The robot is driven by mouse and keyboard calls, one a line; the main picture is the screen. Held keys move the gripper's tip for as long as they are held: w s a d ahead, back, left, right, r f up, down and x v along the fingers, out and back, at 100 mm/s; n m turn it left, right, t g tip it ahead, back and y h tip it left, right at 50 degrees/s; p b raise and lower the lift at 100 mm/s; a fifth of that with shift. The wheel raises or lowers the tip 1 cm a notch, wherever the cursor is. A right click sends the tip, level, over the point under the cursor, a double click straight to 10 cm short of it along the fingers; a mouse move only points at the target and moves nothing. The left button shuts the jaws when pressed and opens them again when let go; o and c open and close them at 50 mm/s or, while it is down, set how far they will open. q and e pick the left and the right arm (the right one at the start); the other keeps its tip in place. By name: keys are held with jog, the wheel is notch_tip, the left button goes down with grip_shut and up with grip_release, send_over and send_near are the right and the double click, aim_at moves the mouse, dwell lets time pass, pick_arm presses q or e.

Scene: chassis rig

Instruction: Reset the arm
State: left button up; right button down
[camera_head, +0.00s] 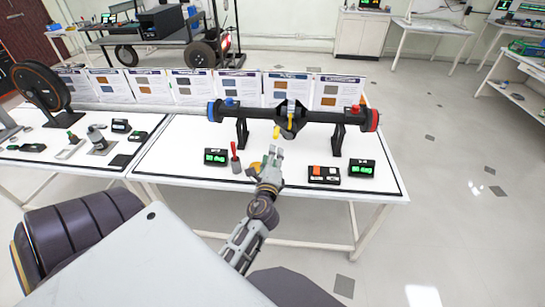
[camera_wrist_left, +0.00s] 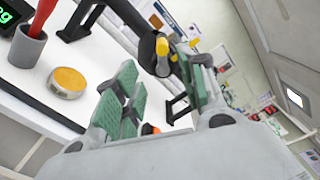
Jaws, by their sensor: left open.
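My left gripper (camera_head: 273,157) is over the front middle of the white table, in front of the black axle. It is open. The left wrist view shows its green finger pads (camera_wrist_left: 163,80) apart with nothing held between them. The black axle (camera_head: 260,115) rests on two black stands, with a blue left end and a red right end. Yellow pieces show at its middle housing, which also appears beyond the fingers in the left wrist view (camera_wrist_left: 150,55). My right gripper is in neither view.
A grey cup (camera_head: 236,165) with a red-handled tool and a round yellow-topped piece (camera_wrist_left: 67,82) stand left of the gripper. Display boxes (camera_head: 216,157) (camera_head: 361,168) and a tray with an orange piece (camera_head: 323,174) sit near the front. Upright cards (camera_head: 238,88) line the back.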

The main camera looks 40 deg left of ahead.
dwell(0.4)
pick_arm(q)
jog(key=s+d+f+n+g+h, duration=0.1)
jog(key=d+f+h, duration=0.15)
jog(key=f, duration=0.85)
jog(key=s+d+f+n+g+h, duration=0.15)
jog(key=d+f, duration=0.25)
jog(key=f, duration=0.6)
jog(key=d+f+n+g+h, duration=0.1)
jog(key=d+f+g+h, duration=0.15)
jog(key=f, duration=0.85)
jog(key=s+d+f+n+g+h, duration=0.1)
jog(key=s+d+f+n+g, duration=0.1)
jog(key=s+f, duration=0.6)
jog(key=s+d+f+n+g+h, duration=0.15)
jog(key=s+f, duration=0.35)
jog(key=f, duration=0.6)
jog(key=s+a+f+n+g, duration=0.1)
jog(key=s+f, duration=0.3)
jog(key=s, duration=0.5)
jog(key=s+a+f+n+g, duration=0.1)
jog(key=s+f+n+g, duration=0.1)
jog(key=s+f, duration=0.3)
jog(key=s+a+f+n+g, duration=0.2)
jog(key=s+f+n, duration=0.2)
jog(key=s, duration=0.8)
jog(key=shift+s+f+g, duration=0.3)
jog(key=shift+f+g, duration=0.05)
jog(key=shift+f, duration=0.35)
